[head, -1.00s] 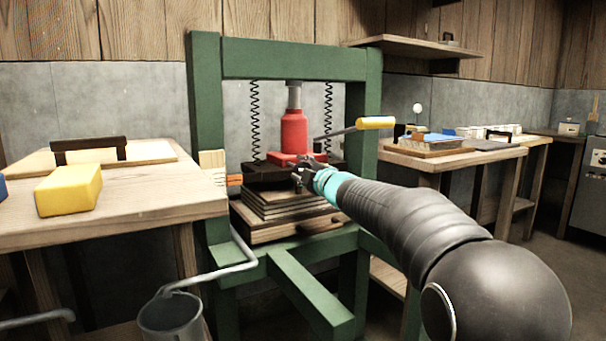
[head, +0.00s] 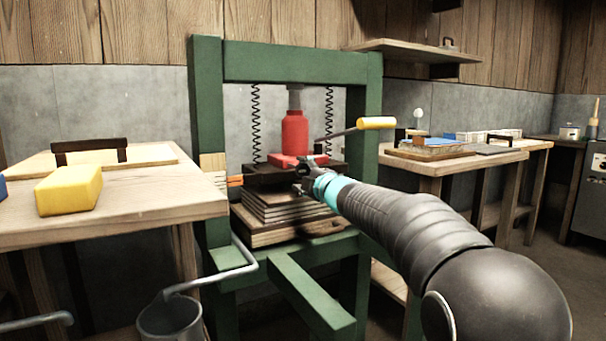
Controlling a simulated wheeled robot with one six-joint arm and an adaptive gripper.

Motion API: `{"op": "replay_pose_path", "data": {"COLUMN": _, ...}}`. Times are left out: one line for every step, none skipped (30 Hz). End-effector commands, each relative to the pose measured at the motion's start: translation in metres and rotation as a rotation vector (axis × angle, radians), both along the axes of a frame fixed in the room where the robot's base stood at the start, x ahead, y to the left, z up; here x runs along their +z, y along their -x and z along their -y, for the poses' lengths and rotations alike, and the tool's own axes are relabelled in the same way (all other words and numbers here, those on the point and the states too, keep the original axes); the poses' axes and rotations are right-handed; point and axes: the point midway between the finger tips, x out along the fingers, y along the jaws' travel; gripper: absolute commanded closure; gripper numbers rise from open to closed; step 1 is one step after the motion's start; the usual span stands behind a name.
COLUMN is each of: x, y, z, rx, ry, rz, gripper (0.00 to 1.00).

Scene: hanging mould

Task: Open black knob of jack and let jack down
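The red jack (head: 295,133) stands upright on a dark plate (head: 262,174) inside the green press frame (head: 205,120). Its ram reaches up toward the top beam. A lever with a yellow grip (head: 376,123) sticks out to the right of the jack. My gripper (head: 301,178) is just in front of the jack's base, at the height of the dark plate. The black knob cannot be made out; the gripper may cover it. The fingers are small and dark here, so whether they are open, shut or touching anything is unclear.
Stacked wooden boards (head: 285,208) lie under the dark plate. Two springs hang beside the jack. A wooden table (head: 120,212) with a yellow block (head: 68,190) stands at the left, and a grey bucket (head: 172,318) sits low in front. Another bench (head: 430,165) is at the right.

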Motion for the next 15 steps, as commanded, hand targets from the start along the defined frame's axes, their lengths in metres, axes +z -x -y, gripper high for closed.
{"op": "replay_pose_path", "data": {"x": -0.0048, "y": -0.0006, "z": 0.0006, "rx": -0.001, "ry": 0.003, "rz": -0.006, "gripper": 0.33}}
{"op": "replay_pose_path", "data": {"x": -0.0044, "y": -0.0008, "z": 0.0009, "rx": -0.002, "ry": 0.003, "rz": -0.006, "gripper": 0.33}}
{"op": "replay_pose_path", "data": {"x": -0.0041, "y": -0.0008, "z": 0.0013, "rx": -0.002, "ry": 0.002, "rz": -0.005, "gripper": 0.33}}
{"op": "replay_pose_path", "data": {"x": -0.004, "y": -0.0008, "z": 0.0016, "rx": -0.002, "ry": 0.002, "rz": -0.005, "gripper": 0.33}}
{"op": "replay_pose_path", "data": {"x": -0.0038, "y": -0.0008, "z": 0.0018, "rx": -0.003, "ry": 0.002, "rz": -0.005, "gripper": 0.33}}
{"op": "replay_pose_path", "data": {"x": -0.0039, "y": -0.001, "z": 0.002, "rx": -0.003, "ry": 0.002, "rz": -0.005, "gripper": 0.33}}
{"op": "replay_pose_path", "data": {"x": -0.0039, "y": -0.001, "z": 0.0021, "rx": -0.003, "ry": 0.002, "rz": -0.005, "gripper": 0.33}}
{"op": "replay_pose_path", "data": {"x": -0.0039, "y": -0.001, "z": 0.0022, "rx": -0.004, "ry": 0.001, "rz": -0.006, "gripper": 0.33}}
{"op": "replay_pose_path", "data": {"x": -0.0039, "y": -0.0011, "z": 0.0024, "rx": -0.004, "ry": 0.001, "rz": -0.006, "gripper": 0.33}}
{"op": "replay_pose_path", "data": {"x": -0.0038, "y": -0.0011, "z": 0.0025, "rx": -0.004, "ry": 0.001, "rz": -0.006, "gripper": 0.33}}
{"op": "replay_pose_path", "data": {"x": -0.0038, "y": -0.0008, "z": 0.0028, "rx": -0.004, "ry": 0.001, "rz": -0.006, "gripper": 0.33}}
{"op": "replay_pose_path", "data": {"x": -0.0038, "y": -0.0001, "z": 0.0036, "rx": -0.004, "ry": 0.001, "rz": -0.006, "gripper": 0.33}}
{"op": "replay_pose_path", "data": {"x": -0.0037, "y": 0.0009, "z": 0.0044, "rx": -0.005, "ry": 0.001, "rz": -0.006, "gripper": 0.33}}
{"op": "replay_pose_path", "data": {"x": -0.0036, "y": 0.0024, "z": 0.0054, "rx": -0.005, "ry": 0.001, "rz": -0.006, "gripper": 0.33}}
{"op": "replay_pose_path", "data": {"x": -0.0035, "y": 0.0051, "z": 0.0075, "rx": -0.005, "ry": 0.001, "rz": -0.006, "gripper": 0.33}}
